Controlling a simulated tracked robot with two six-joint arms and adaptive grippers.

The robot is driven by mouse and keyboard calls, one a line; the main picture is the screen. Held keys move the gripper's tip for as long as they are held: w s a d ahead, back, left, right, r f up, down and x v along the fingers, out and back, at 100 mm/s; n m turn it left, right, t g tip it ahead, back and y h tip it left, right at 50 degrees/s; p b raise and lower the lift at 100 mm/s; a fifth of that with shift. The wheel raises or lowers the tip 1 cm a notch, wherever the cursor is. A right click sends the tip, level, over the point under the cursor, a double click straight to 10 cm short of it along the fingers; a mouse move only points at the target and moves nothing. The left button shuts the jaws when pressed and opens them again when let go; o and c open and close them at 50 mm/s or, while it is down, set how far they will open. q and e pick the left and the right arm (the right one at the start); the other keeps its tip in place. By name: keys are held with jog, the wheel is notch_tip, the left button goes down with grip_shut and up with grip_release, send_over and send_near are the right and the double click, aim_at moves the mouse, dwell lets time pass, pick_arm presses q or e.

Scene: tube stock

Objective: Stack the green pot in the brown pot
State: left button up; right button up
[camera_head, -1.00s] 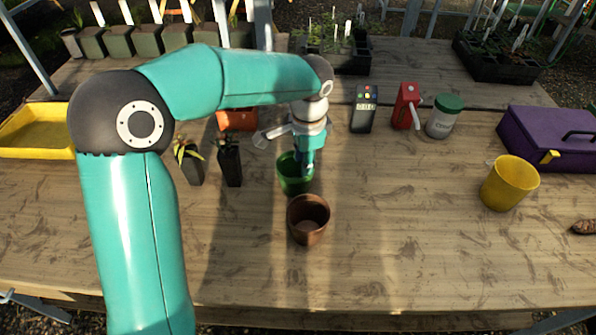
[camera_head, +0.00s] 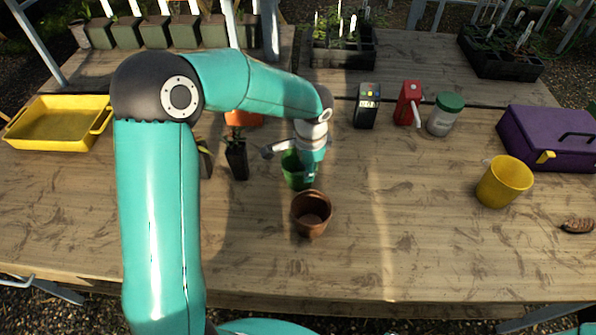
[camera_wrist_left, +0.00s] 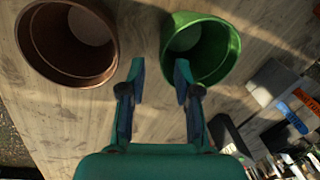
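The green pot (camera_head: 292,176) stands upright on the wooden bench, just behind the brown pot (camera_head: 311,213), which is upright and looks empty. In the left wrist view the green pot (camera_wrist_left: 222,48) is at top right and the brown pot (camera_wrist_left: 42,45) at top left, with a gap between them. My left gripper (camera_head: 308,178) is at the green pot, partly covering it. Contact cannot be told. My right gripper is not in view.
A small black pot (camera_head: 237,160) stands left of the green pot. A black meter (camera_head: 366,106), red sprayer (camera_head: 408,104) and green-lidded jar (camera_head: 444,115) stand behind. A yellow pot (camera_head: 503,183) and purple toolbox (camera_head: 550,138) are at right. The front bench is clear.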

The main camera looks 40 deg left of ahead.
pick_arm(q)
jog(key=shift+w+a+f+p, duration=0.1)
jog(key=shift+a+f+p, duration=0.1)
jog(key=shift+f, duration=0.7)
jog(key=shift+w+a+f+p, duration=0.15)
jog(key=shift+f+p, duration=0.1)
jog(key=shift+f, duration=0.6)
jog(key=shift+s+a+f+p, duration=0.1)
jog(key=shift+a+f+p, duration=0.1)
jog(key=shift+f, duration=0.7)
jog(key=shift+c, duration=0.3)
grip_shut()
